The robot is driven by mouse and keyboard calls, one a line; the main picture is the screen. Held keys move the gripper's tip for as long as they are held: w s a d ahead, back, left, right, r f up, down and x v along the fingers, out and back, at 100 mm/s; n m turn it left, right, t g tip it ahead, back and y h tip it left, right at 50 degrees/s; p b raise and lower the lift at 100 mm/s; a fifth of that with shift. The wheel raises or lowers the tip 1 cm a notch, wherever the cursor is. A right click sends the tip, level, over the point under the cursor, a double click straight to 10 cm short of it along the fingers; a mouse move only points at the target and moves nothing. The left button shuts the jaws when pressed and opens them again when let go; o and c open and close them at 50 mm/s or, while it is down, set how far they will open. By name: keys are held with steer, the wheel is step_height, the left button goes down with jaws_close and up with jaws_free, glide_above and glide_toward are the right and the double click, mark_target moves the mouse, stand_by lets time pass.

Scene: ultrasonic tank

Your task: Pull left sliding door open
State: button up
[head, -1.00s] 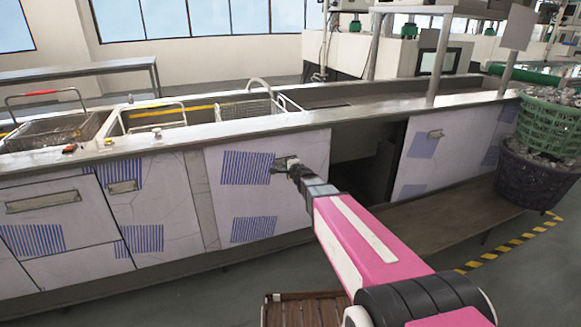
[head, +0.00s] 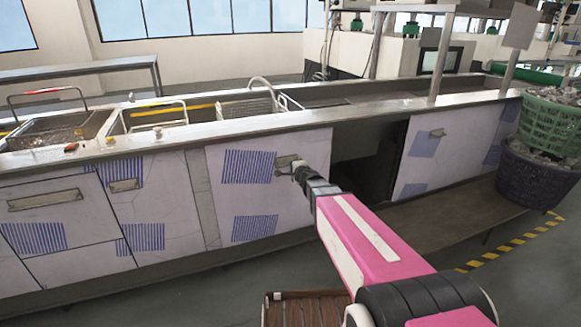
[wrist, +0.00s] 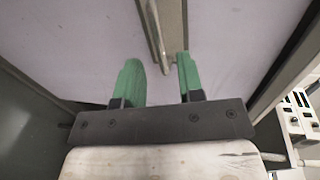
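The left sliding door (head: 228,192) is a pale panel with blue striped patches, set in the steel counter front. Its handle (head: 287,161) is near the upper right of the panel. A dark opening (head: 364,160) lies to the right of the door. My gripper (head: 299,170) is just right of and below the handle. In the wrist view, the two green fingers of my gripper (wrist: 160,74) stand apart, with nothing clasped. The handle (wrist: 157,35) shows ahead, its end between the fingertips and nearer the right finger. Contact cannot be told.
The right door panel (head: 428,152) has its own handle beyond the opening. Drawers and wire baskets (head: 60,128) are at the left of the counter. A green crate (head: 549,122) on a purple basket (head: 535,170) stands at right. The floor in front is mostly clear.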

steer(key=v, duration=0.6)
steer(key=shift+s, duration=0.15)
steer(key=s+f+n+g+y, duration=0.2)
steer(key=s+f+n+g, duration=0.65)
steer(key=s+n, duration=0.35)
steer(key=s+d+f+n+g+h, duration=0.2)
steer(key=s+d+f+g+h, duration=0.2)
steer(key=s+d, duration=0.6)
steer(key=s+g+h, duration=0.1)
steer(key=g+h, duration=0.1)
steer(key=shift+f+h, duration=0.2)
steer(key=shift+h, duration=0.2)
